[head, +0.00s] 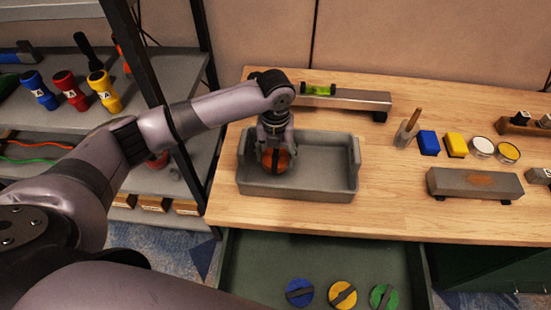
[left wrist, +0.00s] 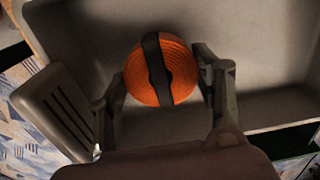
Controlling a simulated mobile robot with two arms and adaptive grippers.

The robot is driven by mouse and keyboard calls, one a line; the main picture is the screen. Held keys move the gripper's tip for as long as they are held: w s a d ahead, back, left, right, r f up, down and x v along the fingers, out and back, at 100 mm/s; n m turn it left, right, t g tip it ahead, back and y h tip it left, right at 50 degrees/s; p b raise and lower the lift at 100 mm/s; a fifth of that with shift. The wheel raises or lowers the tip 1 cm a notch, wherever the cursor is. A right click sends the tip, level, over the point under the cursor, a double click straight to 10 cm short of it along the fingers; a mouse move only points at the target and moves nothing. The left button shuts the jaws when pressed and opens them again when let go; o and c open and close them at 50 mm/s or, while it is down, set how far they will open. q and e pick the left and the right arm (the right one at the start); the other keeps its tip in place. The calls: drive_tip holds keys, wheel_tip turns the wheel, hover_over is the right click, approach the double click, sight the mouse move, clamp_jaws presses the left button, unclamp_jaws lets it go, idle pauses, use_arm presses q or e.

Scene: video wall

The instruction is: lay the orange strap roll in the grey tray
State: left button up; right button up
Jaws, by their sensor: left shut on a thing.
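The orange strap roll (head: 283,161) has a dark band across its middle. It is inside the walls of the grey tray (head: 325,191), in the tray's left part. My left gripper (head: 275,155) reaches down into the tray and is shut on the roll. In the left wrist view the roll (left wrist: 162,70) sits between the two fingers (left wrist: 162,92), with the tray floor (left wrist: 260,50) behind it. I cannot tell whether the roll touches the tray floor. My right gripper is not in view.
To the right are a blue block (head: 428,143), a yellow block (head: 455,145), round tins (head: 481,147) and a grey stone block (head: 470,183). An open green drawer (head: 250,260) below holds several strap rolls. A shelf with torches stands left.

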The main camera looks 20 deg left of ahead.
sight(276, 157)
use_arm(q)
drive_tip(key=shift+f, duration=1.2)
drive_tip(key=shift+f, duration=0.15)
drive_tip(key=o, duration=1.3)
wheel_tip(276, 157, up, 12)
drive_tip(key=shift+r+b, duration=0.2)
drive_tip(key=shift+b, duration=0.4)
